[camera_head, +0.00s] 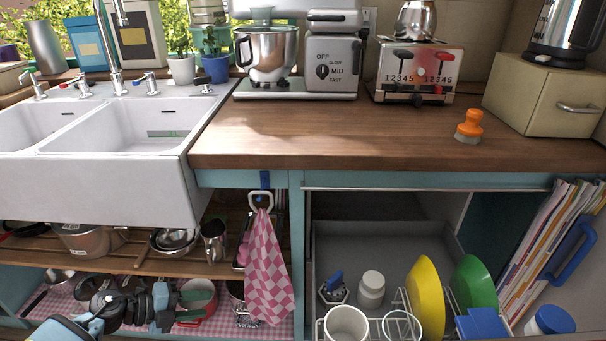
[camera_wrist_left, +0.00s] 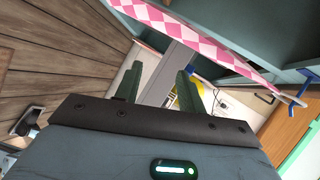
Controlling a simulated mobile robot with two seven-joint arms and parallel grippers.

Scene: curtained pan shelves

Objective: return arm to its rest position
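My left arm comes in at the lower left of the head view. My left gripper (camera_head: 193,306) is low in front of the bottom shelf and points right. A red pot behind it is partly covered by it. In the left wrist view the two dark green fingers of the left gripper (camera_wrist_left: 158,85) stand apart with nothing held between them. My right arm and gripper are not in view.
A pink checked towel (camera_head: 268,270) hangs from a hook close to the right of my left gripper. Pans (camera_head: 85,238) sit on the wooden shelf above it. An open drawer (camera_head: 385,245) with plates is at right. The wooden counter (camera_head: 330,135) has free room.

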